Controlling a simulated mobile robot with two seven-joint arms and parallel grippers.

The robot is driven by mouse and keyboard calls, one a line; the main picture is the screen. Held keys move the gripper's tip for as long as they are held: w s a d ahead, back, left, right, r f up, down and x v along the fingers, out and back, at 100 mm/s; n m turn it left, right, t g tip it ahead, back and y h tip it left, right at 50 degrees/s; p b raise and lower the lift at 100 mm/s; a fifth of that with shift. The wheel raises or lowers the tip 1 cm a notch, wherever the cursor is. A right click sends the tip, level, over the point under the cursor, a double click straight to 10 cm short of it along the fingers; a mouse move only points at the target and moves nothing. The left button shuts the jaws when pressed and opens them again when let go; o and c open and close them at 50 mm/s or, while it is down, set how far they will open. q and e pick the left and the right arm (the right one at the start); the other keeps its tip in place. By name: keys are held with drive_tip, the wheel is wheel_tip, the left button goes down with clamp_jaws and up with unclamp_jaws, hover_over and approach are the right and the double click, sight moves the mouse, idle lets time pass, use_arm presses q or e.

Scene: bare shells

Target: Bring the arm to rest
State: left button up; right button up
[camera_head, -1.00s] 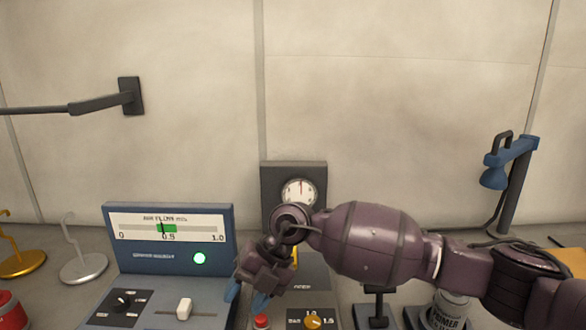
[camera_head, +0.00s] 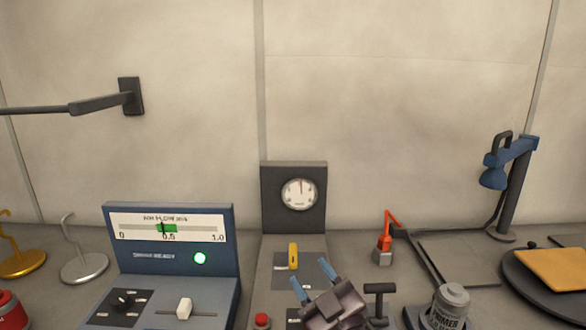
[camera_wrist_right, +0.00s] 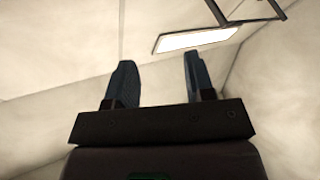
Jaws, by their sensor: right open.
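My right gripper (camera_head: 312,280) shows at the bottom middle of the head view, its two blue fingers spread and pointing up. It is open and empty, in front of the grey panel with the yellow lever (camera_head: 293,256). In the right wrist view the two fingers (camera_wrist_right: 155,85) stand apart with only pale wall and a ceiling lamp beyond them. Most of my right arm is out of the head view. My left gripper is not in view.
A blue air flow console (camera_head: 170,262) with a lit green lamp stands left. A dial gauge (camera_head: 299,194) stands behind the grey panel. A primer can (camera_head: 449,306), a black T-handle (camera_head: 379,300), an orange-red tool (camera_head: 386,240) and a blue lamp (camera_head: 510,175) are right.

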drive_tip(key=s+d+f+m+g+h, duration=0.3)
drive_tip(key=s+d+f+m+h, duration=0.15)
drive_tip(key=d+f, duration=0.3)
drive_tip(key=s+d+f+m+g+h, duration=0.3)
drive_tip(key=s+d+f+m+h, duration=0.15)
drive_tip(key=d+f+h, duration=0.35)
drive_tip(key=s+d+f+m+g, duration=0.1)
drive_tip(key=s+d+f+g, duration=0.15)
drive_tip(key=s, duration=0.45)
drive_tip(key=s+d+f+g+y, duration=0.1)
drive_tip(key=s+d+f+g, duration=0.1)
drive_tip(key=s+d+g, duration=0.3)
drive_tip(key=s+d+f+m+g, duration=0.1)
drive_tip(key=s+f+g, duration=0.15)
drive_tip(key=s, duration=0.55)
drive_tip(key=w+f+t, duration=0.7)
drive_tip(key=f+t, duration=0.1)
drive_tip(key=f, duration=0.2)
drive_tip(key=shift+w+f+n+t+y, duration=0.15)
drive_tip(key=shift+f+n+t+y, duration=0.15)
drive_tip(key=shift+y, duration=0.15)
